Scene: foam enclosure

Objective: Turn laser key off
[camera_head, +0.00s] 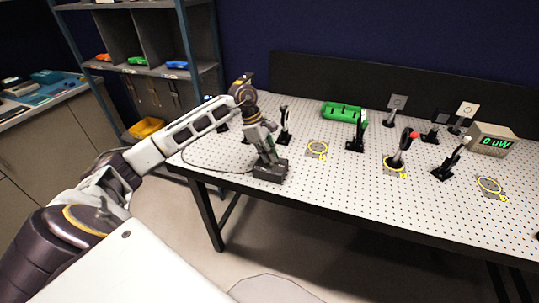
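The laser key cannot be made out; my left arm covers part of the table's left end. My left gripper (270,172) points down over the left front part of the perforated table (230,160). Its fingers are dark and small, so I cannot tell whether they are open or shut, or whether they touch anything. A small yellow part (246,78) shows just behind my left wrist; I cannot tell what it belongs to. A meter box (494,140) at the right back reads "0 uW" in green. My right gripper is out of view.
Several black optic posts stand on the table, one with a red top (402,148). A green holder (343,111) lies at the back. A shelf (150,70) and a side bench (45,92) stand left.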

